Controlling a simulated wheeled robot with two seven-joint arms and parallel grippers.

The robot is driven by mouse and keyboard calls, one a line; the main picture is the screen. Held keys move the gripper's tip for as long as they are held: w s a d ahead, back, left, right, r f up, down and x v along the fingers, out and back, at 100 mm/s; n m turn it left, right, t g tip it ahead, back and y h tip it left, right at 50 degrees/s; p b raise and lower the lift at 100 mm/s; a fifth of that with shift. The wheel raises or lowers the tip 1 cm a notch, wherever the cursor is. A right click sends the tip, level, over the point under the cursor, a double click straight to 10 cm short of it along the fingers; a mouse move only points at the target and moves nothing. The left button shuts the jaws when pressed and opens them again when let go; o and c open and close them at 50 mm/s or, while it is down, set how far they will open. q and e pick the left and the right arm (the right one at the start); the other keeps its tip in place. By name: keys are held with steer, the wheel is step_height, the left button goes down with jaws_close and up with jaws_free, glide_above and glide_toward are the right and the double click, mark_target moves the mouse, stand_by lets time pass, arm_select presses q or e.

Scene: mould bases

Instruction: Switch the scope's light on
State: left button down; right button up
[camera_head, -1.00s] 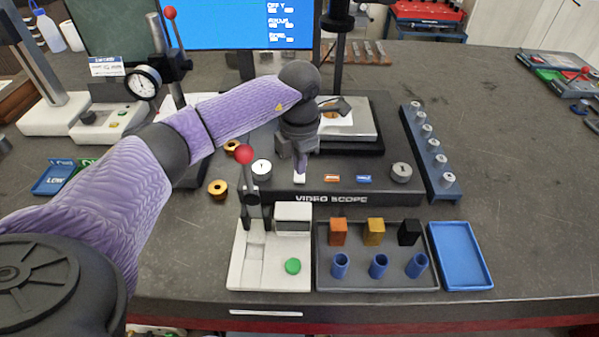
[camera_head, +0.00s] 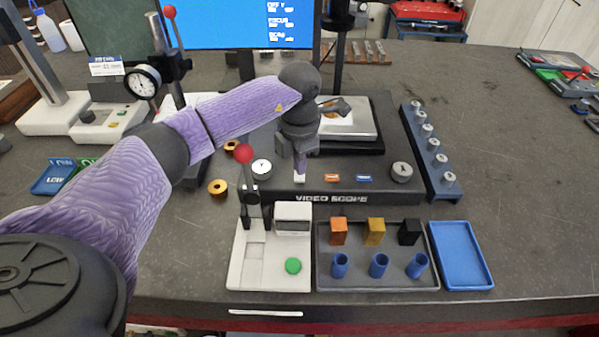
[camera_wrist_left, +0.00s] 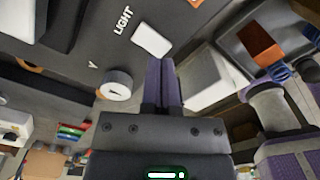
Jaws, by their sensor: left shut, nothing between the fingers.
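The video scope's dark base (camera_head: 330,198) stands mid-table. Its white light switch (camera_head: 299,179) is on the front left of the base, partly hidden by my gripper. In the left wrist view the white switch (camera_wrist_left: 152,39) lies beside the word LIGHT. My left gripper (camera_head: 300,168) is shut and empty, pointing down over the switch. In the left wrist view its closed fingertips (camera_wrist_left: 161,62) show just next to the switch's edge; I cannot tell whether they touch it. My right gripper is not in view.
A round knob (camera_head: 262,168) is left of the switch and another (camera_head: 401,172) is at the right. A red-topped lever (camera_head: 244,154) rises close in front. A tray of blocks and blue cups (camera_head: 325,275) sits in front.

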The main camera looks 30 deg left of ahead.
mark_target(299, 178)
arm_select(q)
steer(key=shift+f+b, duration=0.45)
steer(key=shift+f, duration=0.2)
steer(key=shift+s+d+f+b, duration=0.1)
steer(key=shift+s+f+b, duration=0.2)
steer(key=shift+f, duration=0.4)
steer(key=r+p, duration=0.4)
steer(key=r, duration=0.1)
steer(key=r+p, duration=0.1)
steer(key=r, duration=0.1)
steer(key=shift+w+r+p, duration=0.3)
steer(key=shift+p, duration=0.1)
steer(key=shift+f, duration=0.1)
